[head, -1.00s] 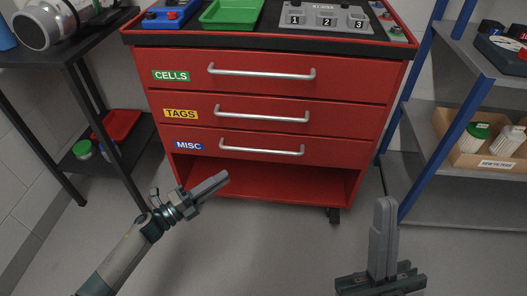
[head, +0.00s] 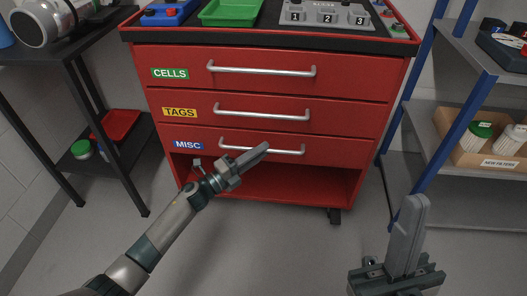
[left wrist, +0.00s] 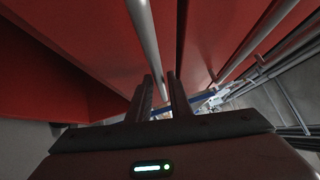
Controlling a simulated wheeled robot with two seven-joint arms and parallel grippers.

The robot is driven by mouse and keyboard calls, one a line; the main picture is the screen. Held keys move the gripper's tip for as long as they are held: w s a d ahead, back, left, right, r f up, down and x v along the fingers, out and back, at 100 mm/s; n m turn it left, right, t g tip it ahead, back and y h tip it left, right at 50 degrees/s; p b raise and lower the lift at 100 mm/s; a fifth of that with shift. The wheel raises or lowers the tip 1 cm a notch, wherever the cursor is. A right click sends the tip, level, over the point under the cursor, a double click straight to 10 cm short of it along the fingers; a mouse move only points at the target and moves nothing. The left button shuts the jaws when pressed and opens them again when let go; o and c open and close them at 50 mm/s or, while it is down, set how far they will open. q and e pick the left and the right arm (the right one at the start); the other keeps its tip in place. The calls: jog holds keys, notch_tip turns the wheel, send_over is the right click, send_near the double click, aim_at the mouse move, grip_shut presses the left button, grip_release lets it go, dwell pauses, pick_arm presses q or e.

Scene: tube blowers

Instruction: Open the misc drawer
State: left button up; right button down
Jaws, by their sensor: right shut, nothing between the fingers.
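The misc drawer (head: 330,149) is the lowest drawer of the red cabinet, shut, with a blue MISC label (head: 188,145) at its left. Its silver bar handle (head: 290,152) is partly hidden by my left gripper (head: 262,148), whose fingertips overlap the handle's middle. In the left wrist view the two fingers (left wrist: 162,95) stand apart. A silver bar (left wrist: 145,35) runs down toward the gap between them; I cannot tell if they touch it. My right gripper (head: 413,205) is shut and empty, pointing up at the lower right, away from the cabinet.
The CELLS drawer (head: 350,65) and TAGS drawer (head: 345,112) above are shut. An open red shelf space (head: 300,188) lies below. A dark table (head: 120,165) stands at left, a blue-posted shelf (head: 460,150) at right. The floor in front is clear.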

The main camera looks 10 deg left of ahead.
pick_arm(q)
jog(key=shift+x, duration=0.75)
grip_shut()
jog(key=shift+s, duration=0.1)
